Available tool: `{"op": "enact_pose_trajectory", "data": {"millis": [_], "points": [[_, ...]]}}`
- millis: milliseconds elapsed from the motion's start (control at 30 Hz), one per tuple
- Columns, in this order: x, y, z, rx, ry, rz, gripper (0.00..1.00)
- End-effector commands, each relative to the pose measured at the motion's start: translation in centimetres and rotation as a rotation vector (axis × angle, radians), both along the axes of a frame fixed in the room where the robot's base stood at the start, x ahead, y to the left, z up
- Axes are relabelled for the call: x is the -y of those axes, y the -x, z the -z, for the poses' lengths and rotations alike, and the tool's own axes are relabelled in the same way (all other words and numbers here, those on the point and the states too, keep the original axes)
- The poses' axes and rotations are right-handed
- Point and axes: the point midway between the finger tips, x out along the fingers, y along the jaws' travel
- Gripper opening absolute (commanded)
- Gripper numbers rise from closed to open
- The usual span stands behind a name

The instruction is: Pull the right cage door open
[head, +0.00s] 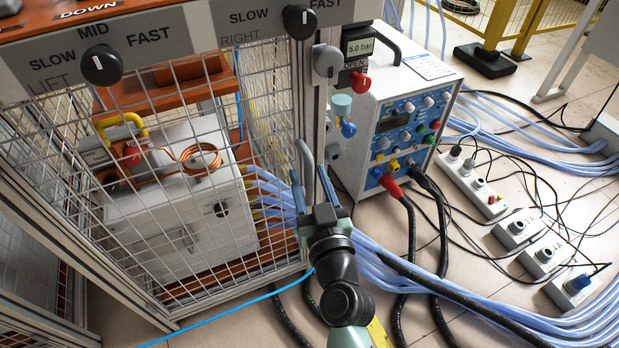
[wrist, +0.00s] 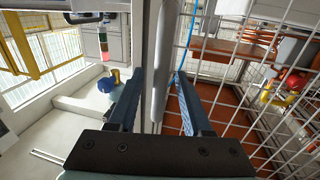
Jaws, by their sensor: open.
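The right cage door (head: 272,130) is a wire-mesh panel in a grey metal frame, and it looks shut. Its upright grey handle (head: 306,158) is on the right edge of the frame. My gripper (head: 311,182) is at the lower part of this handle, with its two blue fingers open. In the wrist view, the handle (wrist: 160,75) stands between the open fingertips of my gripper (wrist: 157,74). I see no finger clearly pressed on it. The door mesh (wrist: 228,50) fills the right side of that view.
Behind the mesh stands a white heater box (head: 185,215) with a copper coil (head: 200,160). Speed knobs (head: 101,64) sit above. A blue-faced power unit (head: 400,130) is right of the cage. Hoses, cables and power strips (head: 470,180) cover the floor to the right.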

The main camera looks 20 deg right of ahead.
Motion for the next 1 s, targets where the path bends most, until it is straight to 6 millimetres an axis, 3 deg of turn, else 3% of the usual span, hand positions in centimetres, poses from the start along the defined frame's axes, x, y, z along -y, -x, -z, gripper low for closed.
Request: {"op": "enact_pose_trajectory", "data": {"millis": [167, 467, 1000], "points": [[0.00, 0.00, -0.01, 0.000, 0.000, 0.000, 0.50], [0.00, 0.02, -0.01, 0.000, 0.000, 0.000, 0.00], [0.00, 0.02, -0.02, 0.000, 0.000, 0.000, 0.00]]}}
